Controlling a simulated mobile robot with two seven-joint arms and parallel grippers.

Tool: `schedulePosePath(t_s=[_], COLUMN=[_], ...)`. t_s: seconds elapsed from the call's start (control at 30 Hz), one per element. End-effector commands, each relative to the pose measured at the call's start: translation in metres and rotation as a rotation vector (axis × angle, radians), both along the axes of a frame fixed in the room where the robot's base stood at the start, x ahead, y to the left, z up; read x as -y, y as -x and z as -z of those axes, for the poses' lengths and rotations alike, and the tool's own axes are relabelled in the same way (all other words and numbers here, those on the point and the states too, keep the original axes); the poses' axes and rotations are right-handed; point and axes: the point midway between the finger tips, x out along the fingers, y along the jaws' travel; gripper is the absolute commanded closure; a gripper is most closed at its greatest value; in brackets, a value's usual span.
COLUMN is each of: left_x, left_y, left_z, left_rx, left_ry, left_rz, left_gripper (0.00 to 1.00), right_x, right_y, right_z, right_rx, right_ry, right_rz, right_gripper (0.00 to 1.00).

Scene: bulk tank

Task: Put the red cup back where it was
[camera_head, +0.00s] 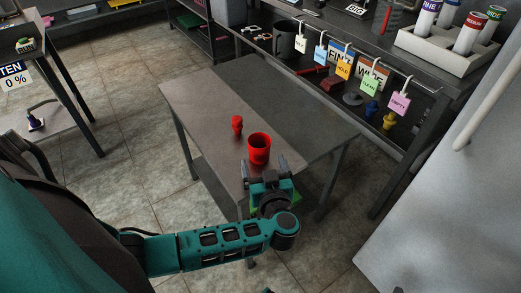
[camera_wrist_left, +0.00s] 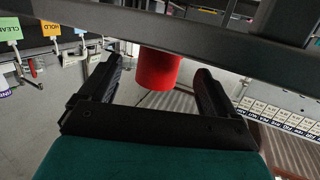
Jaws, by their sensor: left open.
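The red cup (camera_head: 259,149) stands upright on the grey table (camera_head: 205,110), near its front edge. My left gripper (camera_head: 266,165) is open just in front of the cup, with its fingers pointing toward it. In the left wrist view the red cup (camera_wrist_left: 157,70) shows ahead, between the two spread fingers of my left gripper (camera_wrist_left: 155,85). I cannot tell whether a finger touches it. A small red stopper-like piece (camera_head: 237,124) stands on the table behind and left of the cup. My right gripper is in neither view.
Behind the table is a dark bench with hanging coloured tags (camera_head: 343,68) and a dark grey mug (camera_head: 284,39). A pale rack (camera_head: 450,47) of labelled cylinders stands at the upper right. A large pale surface (camera_head: 430,210) fills the lower right. The table's left part is bare.

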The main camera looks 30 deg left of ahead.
Motion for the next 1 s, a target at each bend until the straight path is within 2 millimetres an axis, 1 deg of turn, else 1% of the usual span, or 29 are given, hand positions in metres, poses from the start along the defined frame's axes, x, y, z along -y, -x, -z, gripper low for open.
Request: schedulePosePath(t_s=[0.03, 0.2, 0.37, 0.47, 0.57, 0.63, 0.7, 0.8, 0.9, 0.97, 1.0], left_x=[0.009, 0.029, 0.04, 0.046, 0.058, 0.073, 0.091, 0.119, 0.145, 0.157, 0.162], left_y=[0.009, 0.03, 0.04, 0.038, 0.03, 0.024, 0.021, 0.025, 0.035, 0.043, 0.05], left_z=[-0.004, -0.008, -0.01, -0.016, -0.034, -0.053, -0.072, -0.092, -0.098, -0.094, -0.089], left_rx=[-0.003, -0.002, 0.003, 0.05, 0.167, 0.268, 0.356, 0.416, 0.388, 0.328, 0.273], left_ry=[0.005, 0.003, 0.002, 0.012, 0.041, 0.067, 0.09, 0.111, 0.124, 0.13, 0.133], left_rz=[0.001, -0.001, 0.003, 0.041, 0.152, 0.278, 0.427, 0.648, 0.853, 0.957, 1.016], left_gripper=[0.09, 0.09, 0.09, 0.09, 0.09, 0.09, 0.09, 0.09, 0.09, 0.09, 0.09], right_x=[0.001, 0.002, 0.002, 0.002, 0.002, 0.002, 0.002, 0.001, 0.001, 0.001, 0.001], right_y=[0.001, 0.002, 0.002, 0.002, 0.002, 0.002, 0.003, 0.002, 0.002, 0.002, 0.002], right_z=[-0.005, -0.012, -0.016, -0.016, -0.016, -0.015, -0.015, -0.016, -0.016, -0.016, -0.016], right_rx=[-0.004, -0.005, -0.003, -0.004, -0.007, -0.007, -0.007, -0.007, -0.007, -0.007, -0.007], right_ry=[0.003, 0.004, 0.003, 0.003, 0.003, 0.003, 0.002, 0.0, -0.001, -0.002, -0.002], right_rz=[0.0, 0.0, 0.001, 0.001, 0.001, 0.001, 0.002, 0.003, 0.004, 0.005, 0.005], right_gripper=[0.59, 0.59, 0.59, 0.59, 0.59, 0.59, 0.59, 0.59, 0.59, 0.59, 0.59])
